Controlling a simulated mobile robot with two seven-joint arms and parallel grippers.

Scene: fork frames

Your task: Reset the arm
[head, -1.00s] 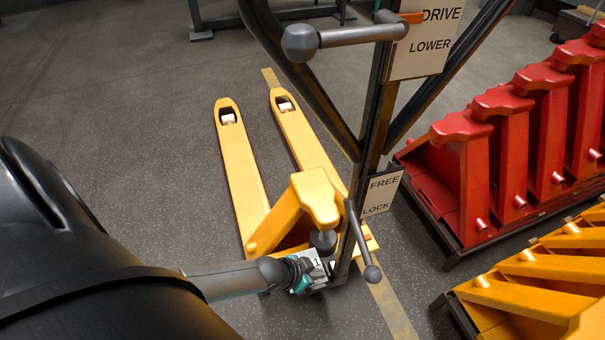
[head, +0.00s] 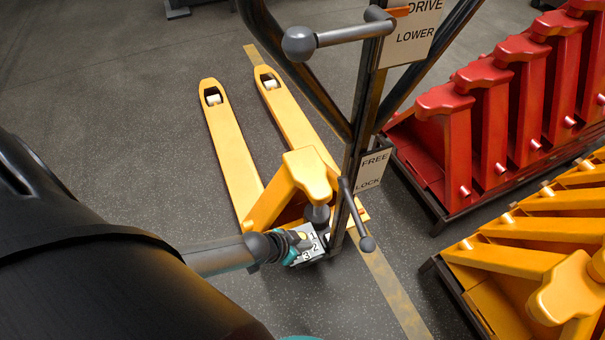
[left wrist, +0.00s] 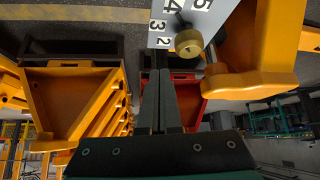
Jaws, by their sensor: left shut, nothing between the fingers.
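My left gripper (head: 292,246) reaches in from the left, low in the head view. In the left wrist view its two dark fingers (left wrist: 169,100) are together with nothing between them. A pale plate with black numbers (head: 309,247) is right beside the fingertips at the foot of the dark post. The left wrist view shows this numbered plate (left wrist: 160,32) and a brass knob (left wrist: 188,43) on it just past the fingertips; whether they touch is unclear. A yellow pallet truck (head: 232,145) with two forks stands behind. My right gripper is not seen.
The dark post carries a grey ball-ended handle (head: 340,37), a lower lever (head: 357,215), a DRIVE/LOWER sign (head: 412,38) and a FREE/LOCK sign (head: 372,171). Red units (head: 450,150) and yellow units (head: 520,262) stand at right. Floor left of the forks is clear.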

